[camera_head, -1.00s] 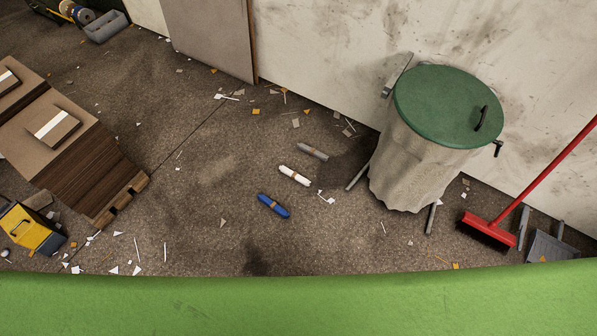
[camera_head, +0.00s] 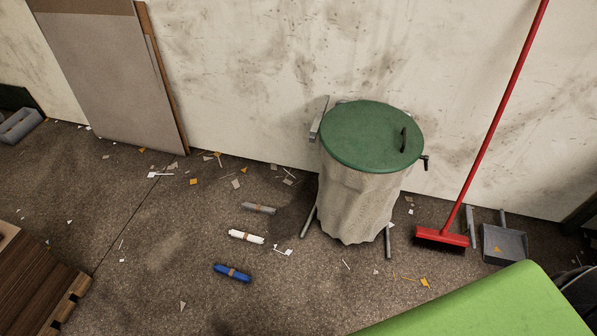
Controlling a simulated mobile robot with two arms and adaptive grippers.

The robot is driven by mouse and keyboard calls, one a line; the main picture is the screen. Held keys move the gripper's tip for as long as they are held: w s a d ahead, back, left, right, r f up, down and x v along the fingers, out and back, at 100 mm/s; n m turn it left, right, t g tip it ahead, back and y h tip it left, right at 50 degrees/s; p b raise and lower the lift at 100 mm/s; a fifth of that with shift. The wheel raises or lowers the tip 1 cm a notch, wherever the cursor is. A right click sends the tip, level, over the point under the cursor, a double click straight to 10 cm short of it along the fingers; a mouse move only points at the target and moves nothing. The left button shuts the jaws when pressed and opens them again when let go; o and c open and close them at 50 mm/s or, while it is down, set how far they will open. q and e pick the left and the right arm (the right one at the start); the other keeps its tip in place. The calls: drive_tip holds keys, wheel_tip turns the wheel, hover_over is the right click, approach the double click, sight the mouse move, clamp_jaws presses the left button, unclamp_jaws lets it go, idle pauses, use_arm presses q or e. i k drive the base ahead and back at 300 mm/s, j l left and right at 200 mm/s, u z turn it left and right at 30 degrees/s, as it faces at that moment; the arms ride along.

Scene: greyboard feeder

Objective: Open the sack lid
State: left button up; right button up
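The sack holder's round green lid (camera_head: 362,135) lies flat and shut on top of a pale, creased sack (camera_head: 354,205). The lid has a dark handle (camera_head: 404,139) on its right side. The sack hangs in a grey metal stand (camera_head: 309,222) against the wall, with a small dark lever (camera_head: 425,162) at its right. Neither of my grippers shows in the head view, so their state is hidden.
A red broom (camera_head: 441,238) and grey dustpan (camera_head: 504,244) stand right of the sack. Blue (camera_head: 232,273), white (camera_head: 246,237) and grey (camera_head: 258,208) rolls lie on the floor at left. Boards (camera_head: 110,75) lean on the wall. A green surface (camera_head: 480,310) fills the lower right.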

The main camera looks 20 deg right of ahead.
sight(364, 136)
drive_tip(key=i+l, duration=0.15)
drive_tip(key=l, duration=0.3)
drive_tip(key=i+l, duration=0.1)
drive_tip(key=l, duration=0.3)
drive_tip(key=i+l, duration=0.15)
drive_tip(key=l, duration=0.3)
drive_tip(key=i+l, duration=0.1)
drive_tip(key=l, duration=0.3)
